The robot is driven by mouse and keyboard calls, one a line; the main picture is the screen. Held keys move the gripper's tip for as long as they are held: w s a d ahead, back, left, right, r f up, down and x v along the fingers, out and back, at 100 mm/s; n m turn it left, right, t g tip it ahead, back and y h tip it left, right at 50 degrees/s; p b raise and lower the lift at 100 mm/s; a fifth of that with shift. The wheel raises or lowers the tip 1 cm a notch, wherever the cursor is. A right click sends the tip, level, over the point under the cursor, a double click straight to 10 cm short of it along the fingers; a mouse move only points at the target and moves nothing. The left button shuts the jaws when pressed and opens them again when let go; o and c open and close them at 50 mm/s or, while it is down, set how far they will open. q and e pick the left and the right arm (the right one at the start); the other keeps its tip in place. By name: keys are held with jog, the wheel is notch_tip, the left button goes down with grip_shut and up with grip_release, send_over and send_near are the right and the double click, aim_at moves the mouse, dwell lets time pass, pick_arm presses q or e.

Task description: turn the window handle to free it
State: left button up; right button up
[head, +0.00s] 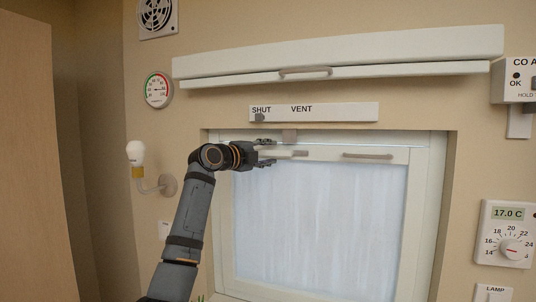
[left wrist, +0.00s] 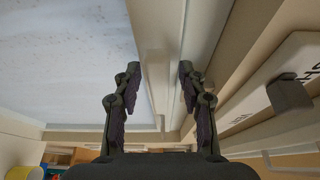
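The white-framed window (head: 310,215) has a pale lever handle (head: 298,153) lying about level on its top rail, below a small beige bracket (head: 290,136). My left gripper (head: 271,152) is open in front of the top rail, at the left end of this handle. Its fingers point right, one above and one below the handle's height. In the left wrist view the open fingers (left wrist: 159,70) stand either side of the pale rail area. I cannot tell there whether the handle is between them or touched. My right gripper is not in view.
A grey pull bar (head: 368,156) sits right of the handle. Above is a SHUT/VENT strip (head: 330,112) with a grey knob (head: 259,117) under SHUT. A raised blind box (head: 340,55) hangs higher. A wall lamp (head: 137,154) is left of my arm.

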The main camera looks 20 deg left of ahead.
pick_arm(q)
jog(key=v, duration=1.2)
